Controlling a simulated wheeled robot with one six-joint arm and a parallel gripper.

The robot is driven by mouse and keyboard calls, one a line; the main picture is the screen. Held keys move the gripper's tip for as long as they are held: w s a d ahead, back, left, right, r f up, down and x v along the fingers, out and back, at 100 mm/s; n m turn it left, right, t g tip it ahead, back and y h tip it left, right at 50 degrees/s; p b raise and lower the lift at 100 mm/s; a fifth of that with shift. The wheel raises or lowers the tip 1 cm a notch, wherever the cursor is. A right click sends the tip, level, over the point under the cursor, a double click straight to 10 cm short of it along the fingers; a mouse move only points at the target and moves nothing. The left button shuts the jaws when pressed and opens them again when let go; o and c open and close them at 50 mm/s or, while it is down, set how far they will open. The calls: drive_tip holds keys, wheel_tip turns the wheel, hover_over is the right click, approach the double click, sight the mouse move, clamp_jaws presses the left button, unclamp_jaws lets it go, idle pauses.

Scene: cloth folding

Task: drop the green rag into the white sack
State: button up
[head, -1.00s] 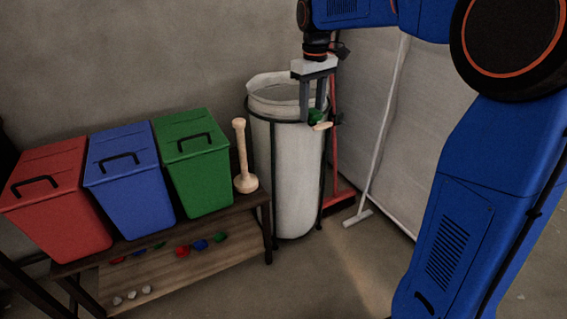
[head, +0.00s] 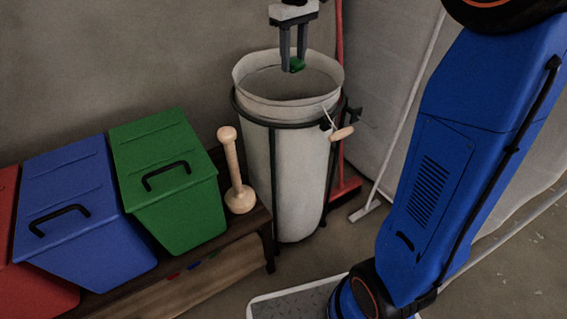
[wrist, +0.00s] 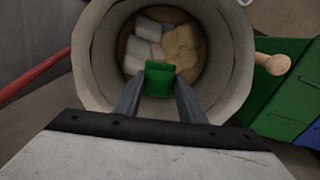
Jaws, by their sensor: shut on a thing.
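The white sack (head: 300,165) stands upright in a dark metal frame, its mouth open at the top. My gripper (head: 292,66) points down over the sack's mouth. It is shut on the green rag (head: 297,64), a small folded piece between the fingertips. In the wrist view the green rag (wrist: 159,78) sits between the two fingers, over the round opening of the sack (wrist: 235,50). White and tan pieces (wrist: 148,38) lie at the bottom inside the sack.
Green (head: 170,180), blue (head: 80,210) and red (head: 35,295) lidded bins stand on a wooden bench to the left. A wooden plunger-shaped tool (head: 236,175) stands beside the sack. A red broom (head: 345,187) and a white pole (head: 405,115) lean behind on the right.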

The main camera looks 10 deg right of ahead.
drive_tip(key=shift+f, duration=2.85)
drive_tip(key=o, duration=1.1)
wheel_tip(320, 180, up, 17)
drive_tip(key=shift+r, duration=0.2)
drive_tip(key=shift+s, duration=0.15)
